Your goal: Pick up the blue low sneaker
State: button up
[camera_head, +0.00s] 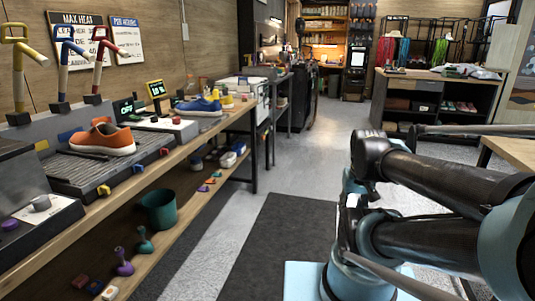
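The blue low sneaker (198,107) has a pale sole and stands on the wooden workbench (243,113) at the left, towards its far end. It sits behind a small white device, with a yellow shoe-like item (223,99) just beyond it. My arm shows at the right, well apart from the bench and the sneaker. I cannot make out my gripper's fingers in this view.
An orange sneaker (103,139) stands nearer on a dark ridged tray (75,172). Coloured stands, small displays and blocks crowd the bench. A green bucket (158,209) is on the lower shelf. The floor (303,160) beside the bench is clear, with a dark mat (270,245).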

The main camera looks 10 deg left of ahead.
aim_at(200, 106)
jog(key=u, duration=0.3)
jog(key=i, duration=1.15)
jog(key=u, duration=0.5)
jog(key=i, duration=0.5)
jog(key=u, duration=0.15)
